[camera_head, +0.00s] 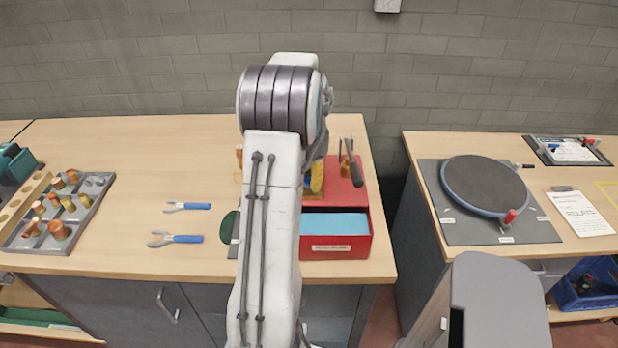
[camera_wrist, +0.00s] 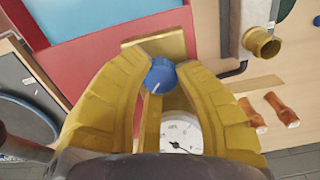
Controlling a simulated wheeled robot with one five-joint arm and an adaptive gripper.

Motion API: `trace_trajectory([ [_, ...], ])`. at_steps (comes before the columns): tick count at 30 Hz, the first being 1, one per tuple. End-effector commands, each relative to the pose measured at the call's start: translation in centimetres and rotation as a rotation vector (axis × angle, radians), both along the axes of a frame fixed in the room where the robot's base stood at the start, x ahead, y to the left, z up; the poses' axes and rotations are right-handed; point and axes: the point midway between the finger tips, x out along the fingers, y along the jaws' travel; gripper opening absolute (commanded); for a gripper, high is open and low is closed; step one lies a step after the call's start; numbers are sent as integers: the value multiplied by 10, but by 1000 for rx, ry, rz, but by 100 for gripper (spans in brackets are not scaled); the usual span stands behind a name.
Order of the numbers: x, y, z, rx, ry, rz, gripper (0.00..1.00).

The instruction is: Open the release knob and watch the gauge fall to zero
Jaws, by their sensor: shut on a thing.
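My gripper (camera_wrist: 160,82) has two yellow fingers, shut on the blue release knob (camera_wrist: 160,75), which has a white mark on its face. The round white gauge (camera_wrist: 181,134) shows between the fingers, just below the knob in the wrist view. Its dark needle is visible, but the figures are too small to read, and my gripper covers its lower edge. In the head view my arm hides the knob and gauge; only a bit of yellow (camera_head: 317,178) shows beside it.
A red box (camera_head: 346,192) with an open blue-lined drawer (camera_head: 335,224) stands by the bench's right end. Two blue-handled pliers (camera_head: 186,206) and a grey tray of copper fittings (camera_head: 88,222) lie left. A gap separates the right bench (camera_head: 520,250), which holds a round dark disc (camera_head: 485,184).

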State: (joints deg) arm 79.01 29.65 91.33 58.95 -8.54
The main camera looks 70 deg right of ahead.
Motion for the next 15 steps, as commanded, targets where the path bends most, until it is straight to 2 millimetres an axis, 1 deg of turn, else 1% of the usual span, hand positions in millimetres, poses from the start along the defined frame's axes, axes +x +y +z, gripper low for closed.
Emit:
trace_trajectory([
  [1,-1,2,-3,8,2,5,0],
  [14,-1,2,-3,9,2,14,0],
  [15,-1,2,-3,9,2,14,33],
])
